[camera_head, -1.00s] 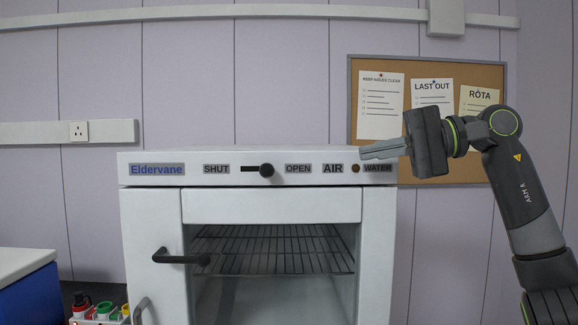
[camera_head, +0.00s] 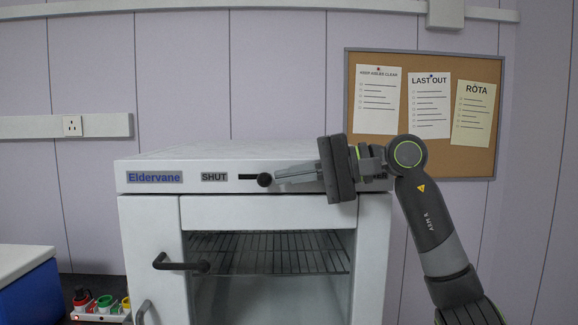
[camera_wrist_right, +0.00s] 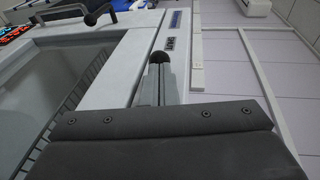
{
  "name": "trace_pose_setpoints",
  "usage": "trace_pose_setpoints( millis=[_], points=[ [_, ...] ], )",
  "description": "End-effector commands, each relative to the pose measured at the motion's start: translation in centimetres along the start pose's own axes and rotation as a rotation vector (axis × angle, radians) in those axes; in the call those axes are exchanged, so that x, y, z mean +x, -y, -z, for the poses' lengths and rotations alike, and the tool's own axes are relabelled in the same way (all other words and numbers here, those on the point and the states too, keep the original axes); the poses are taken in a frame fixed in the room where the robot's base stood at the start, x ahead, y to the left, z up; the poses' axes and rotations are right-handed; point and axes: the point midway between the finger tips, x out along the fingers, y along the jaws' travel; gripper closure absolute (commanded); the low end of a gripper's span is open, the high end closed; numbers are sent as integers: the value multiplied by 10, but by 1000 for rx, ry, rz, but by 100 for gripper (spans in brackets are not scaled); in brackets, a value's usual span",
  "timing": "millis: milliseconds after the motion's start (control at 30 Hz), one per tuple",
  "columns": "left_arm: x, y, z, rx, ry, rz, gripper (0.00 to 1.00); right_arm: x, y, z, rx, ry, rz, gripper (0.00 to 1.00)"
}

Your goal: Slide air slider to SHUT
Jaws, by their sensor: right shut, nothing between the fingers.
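The air slider's black knob (camera_head: 264,180) sits at the right end of its dark slot (camera_head: 247,177) on the front panel of the white Eldervane cabinet (camera_head: 150,205). The SHUT label (camera_head: 214,177) is left of the slot. My right gripper (camera_head: 278,178) is shut and empty, its fingertips at the knob's right side; whether they touch it is unclear. It hides the OPEN and AIR labels. In the right wrist view the knob (camera_wrist_right: 159,57) is just beyond the fingertips (camera_wrist_right: 160,68). My left gripper is not in view.
The cabinet's door handle (camera_head: 180,263) sticks out below the panel. A wire rack (camera_head: 265,252) shows inside. A notice board (camera_head: 470,155) hangs behind my right arm.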

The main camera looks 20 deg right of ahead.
Motion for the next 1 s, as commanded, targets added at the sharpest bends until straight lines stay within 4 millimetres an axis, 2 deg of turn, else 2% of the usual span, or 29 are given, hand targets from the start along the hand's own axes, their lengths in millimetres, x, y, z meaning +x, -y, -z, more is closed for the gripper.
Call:
trace_pose_setpoints(
  millis=[467, 800, 1000],
  points=[
    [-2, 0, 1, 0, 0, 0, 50, 6, 0, 0, -1, 0, 0, 100],
    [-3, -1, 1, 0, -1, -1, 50, 46, 8, -8, 0, 3, 0, 100],
    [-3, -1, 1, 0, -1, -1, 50, 50, 8, -9, 0, 0, 0, 100]
  ],
)
